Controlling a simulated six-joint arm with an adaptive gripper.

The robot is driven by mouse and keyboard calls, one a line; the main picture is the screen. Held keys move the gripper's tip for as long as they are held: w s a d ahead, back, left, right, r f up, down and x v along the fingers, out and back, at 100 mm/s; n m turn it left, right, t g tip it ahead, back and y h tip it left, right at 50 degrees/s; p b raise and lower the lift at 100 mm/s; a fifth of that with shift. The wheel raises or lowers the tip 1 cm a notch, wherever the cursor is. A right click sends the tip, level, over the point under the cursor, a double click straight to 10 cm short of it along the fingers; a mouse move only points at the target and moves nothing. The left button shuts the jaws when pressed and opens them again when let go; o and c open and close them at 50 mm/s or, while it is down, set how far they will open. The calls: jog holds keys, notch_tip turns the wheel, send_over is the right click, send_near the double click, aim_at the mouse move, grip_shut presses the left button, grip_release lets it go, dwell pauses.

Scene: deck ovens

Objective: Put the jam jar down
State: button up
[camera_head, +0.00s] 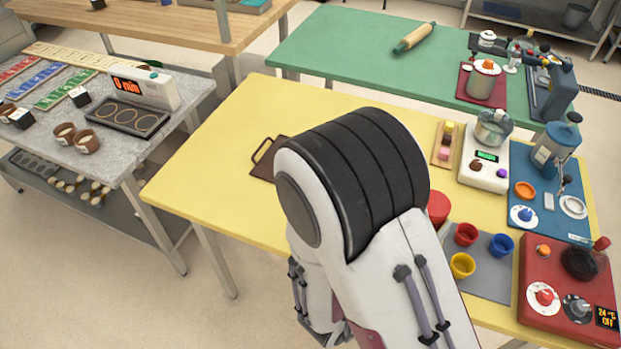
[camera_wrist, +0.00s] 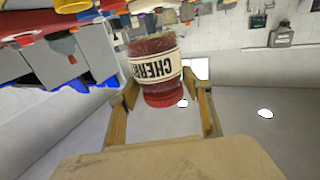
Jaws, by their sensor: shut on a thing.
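The jam jar (camera_wrist: 154,68) shows in the wrist view. It has dark red contents, a red lid (camera_wrist: 167,99) and a cream label with dark letters that begin "CHERR". The lid points towards the bottom of the picture. My gripper (camera_wrist: 160,82) is shut on the jar, with one tan finger on each side of it. In the head view my arm hides both the gripper and the jar. The wrist view seems turned over, with the bench things along its top.
In the head view, a yellow table (camera_head: 223,150) lies under my arm. A brown board with a handle (camera_head: 262,152) is partly hidden. Cups on a grey mat (camera_head: 490,280), a red unit (camera_head: 565,255) and a white scale (camera_head: 484,172) crowd the right. The table's left part is clear.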

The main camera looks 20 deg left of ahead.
jog(key=shift+a, duration=0.15)
jog(key=shift+s+a+f+y, duration=0.25)
jog(key=shift+a+f+y, duration=0.05)
jog(key=shift+a+f, duration=0.1)
jog(key=w+a+f+n+y, duration=0.1)
jog(key=a+f, duration=0.1)
jog(key=a, duration=0.7)
jog(key=w+a+f+n+t+y, duration=0.1)
jog(key=a+f+y, duration=0.1)
jog(key=a, duration=0.8)
jog(key=w+a+f+n+y, duration=0.1)
jog(key=a+f, duration=0.1)
jog(key=a, duration=0.8)
jog(key=shift+w+a+f+y, duration=0.1)
jog(key=shift+w+y, duration=0.1)
jog(key=shift+y, duration=0.1)
jog(key=a+r+n+y, duration=0.1)
jog(key=a+r+y, duration=0.1)
jog(key=a, duration=0.9)
jog(key=a+r+n+y, duration=0.2)
jog(key=a+r, duration=0.3)
jog(key=a, duration=0.6)
jog(key=shift+w+a+r, duration=0.25)
jog(key=shift+w, duration=0.2)
notch_tip(320, 180, down, 6)
jog(key=shift+f, duration=0.15)
